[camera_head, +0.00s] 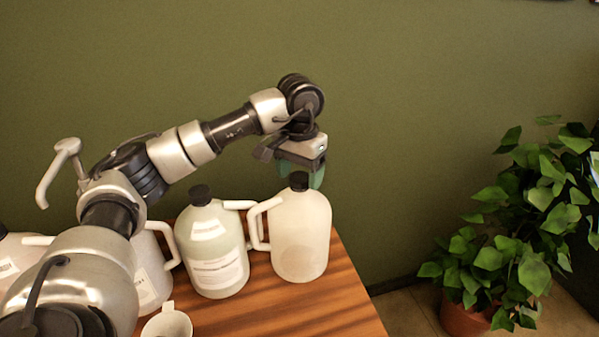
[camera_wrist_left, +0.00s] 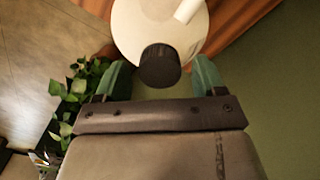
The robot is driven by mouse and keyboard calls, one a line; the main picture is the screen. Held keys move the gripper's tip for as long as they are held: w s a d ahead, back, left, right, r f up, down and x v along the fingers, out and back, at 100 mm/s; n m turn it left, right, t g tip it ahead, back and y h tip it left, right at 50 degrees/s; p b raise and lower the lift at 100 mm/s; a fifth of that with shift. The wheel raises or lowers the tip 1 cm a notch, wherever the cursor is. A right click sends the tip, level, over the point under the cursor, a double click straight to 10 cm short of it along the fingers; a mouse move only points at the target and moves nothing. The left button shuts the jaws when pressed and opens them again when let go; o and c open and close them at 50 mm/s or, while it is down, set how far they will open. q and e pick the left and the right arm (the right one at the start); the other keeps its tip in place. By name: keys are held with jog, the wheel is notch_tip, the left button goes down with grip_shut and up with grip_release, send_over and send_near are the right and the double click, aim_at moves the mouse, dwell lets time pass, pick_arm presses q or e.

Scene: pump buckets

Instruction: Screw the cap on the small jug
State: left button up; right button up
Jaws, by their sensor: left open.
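A small off-white jug (camera_head: 300,240) with a side handle stands upright at the right end of the wooden table. Its black cap (camera_head: 299,181) sits on its neck; whether it is threaded tight cannot be told. My left gripper (camera_head: 310,178) is above and just behind the cap. In the left wrist view the gripper (camera_wrist_left: 160,78) is open, with its green fingers apart and the cap (camera_wrist_left: 160,66) between and slightly ahead of them. The white jug top (camera_wrist_left: 160,25) shows beyond the cap. No finger visibly touches the cap. My right gripper is not in view.
A labelled jug (camera_head: 212,250) with a black cap stands just left of the small jug. Further jugs and a white cup (camera_head: 167,322) are at the left, partly behind my arm. The wooden table (camera_head: 335,300) is bare at the front right. A potted plant (camera_head: 520,230) stands on the floor right.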

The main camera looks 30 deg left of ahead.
pick_arm(q)
jog(key=n+p, duration=0.1)
jog(key=n, duration=0.5)
jog(key=shift+n, duration=0.4)
jog(key=n, duration=0.4)
jog(key=shift+n, duration=0.3)
jog(key=n, duration=0.3)
jog(key=shift+n+p, duration=0.3)
jog(key=shift+p, duration=0.05)
jog(key=c, duration=1)
